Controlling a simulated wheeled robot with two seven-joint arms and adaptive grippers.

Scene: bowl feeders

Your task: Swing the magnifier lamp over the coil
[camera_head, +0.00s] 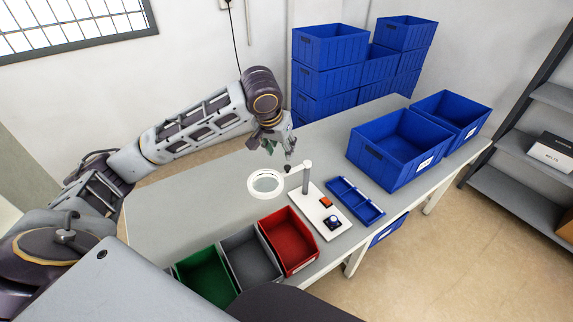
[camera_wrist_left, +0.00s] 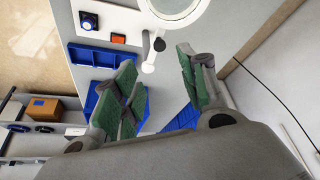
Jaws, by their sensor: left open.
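The magnifier lamp (camera_head: 266,196) has a white ring with a lens, joined by a short arm with a dark knob (camera_head: 287,169) to an upright grey post (camera_head: 306,180) on a white base board. The ring hangs left of the board. On the board sit a small orange-red part (camera_head: 326,202) and a dark block with a round blue-white top (camera_head: 332,223), which looks like the coil. My left gripper (camera_head: 280,147) is open and empty, just behind the knob. In the left wrist view the knob (camera_wrist_left: 158,44) shows ahead of the fingers (camera_wrist_left: 160,85), apart from them.
Red (camera_head: 310,259), grey (camera_head: 236,285) and green (camera_head: 193,292) bins line the near bench edge. A blue divided tray (camera_head: 369,214) lies right of the board. Large blue crates (camera_head: 372,165) stand farther right; more are stacked behind the bench. The bench's left part is clear.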

